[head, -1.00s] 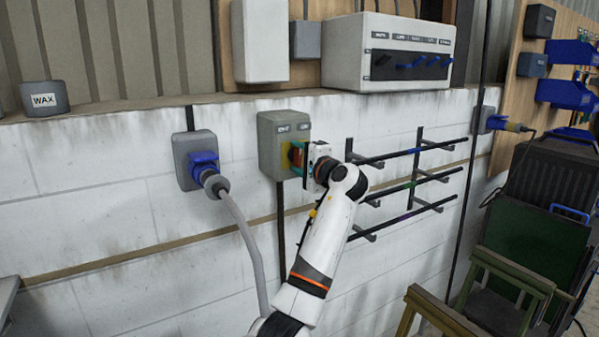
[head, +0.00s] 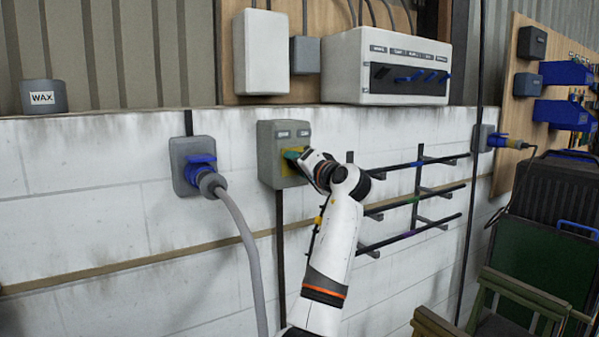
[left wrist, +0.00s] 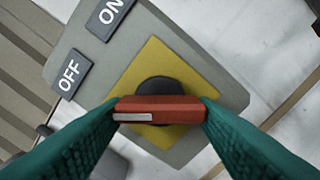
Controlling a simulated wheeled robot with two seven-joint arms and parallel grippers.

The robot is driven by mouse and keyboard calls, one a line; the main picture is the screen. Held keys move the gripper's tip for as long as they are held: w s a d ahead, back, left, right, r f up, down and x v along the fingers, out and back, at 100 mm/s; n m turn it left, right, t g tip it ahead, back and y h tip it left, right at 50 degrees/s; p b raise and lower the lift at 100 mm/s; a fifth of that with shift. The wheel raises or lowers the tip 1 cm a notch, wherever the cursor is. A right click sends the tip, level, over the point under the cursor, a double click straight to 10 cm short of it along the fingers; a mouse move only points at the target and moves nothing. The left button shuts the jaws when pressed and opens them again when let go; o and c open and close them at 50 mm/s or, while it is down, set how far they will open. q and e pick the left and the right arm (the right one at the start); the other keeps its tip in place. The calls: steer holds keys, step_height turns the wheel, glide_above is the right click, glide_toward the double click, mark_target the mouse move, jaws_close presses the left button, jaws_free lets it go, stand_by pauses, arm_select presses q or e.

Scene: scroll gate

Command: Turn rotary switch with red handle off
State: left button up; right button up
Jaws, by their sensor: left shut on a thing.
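The rotary switch is a grey box (head: 266,160) on the white wall, with a yellow plate (left wrist: 152,60) that carries a black knob base (left wrist: 160,86) and a red handle (left wrist: 170,108). An OFF label (left wrist: 69,74) and an ON label (left wrist: 109,14) sit along the box's top edge. The handle lies level across the left wrist view, its white mark at the left end, on the OFF label's side. My left gripper (head: 290,155) is at the switch. Its green fingers (left wrist: 160,112) are shut on the handle's two ends. The handle is hidden in the head view. My right gripper is not in view.
A blue plug in a socket (head: 192,165), with a grey cable, is left of the switch. Black rods on brackets (head: 420,190) stick out to the right. A white control box (head: 385,65) is above. Green chairs (head: 520,280) stand at lower right.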

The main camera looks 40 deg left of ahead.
arm_select(q)
steer(key=shift+f, duration=0.35)
steer(key=o, duration=0.8)
steer(key=shift+o, duration=0.9)
steer(key=shift+d+r, duration=0.1)
steer(key=shift+r, duration=0.15)
steer(key=b+v, duration=0.4)
steer(key=v, duration=0.8)
steer(key=shift+d, duration=0.1)
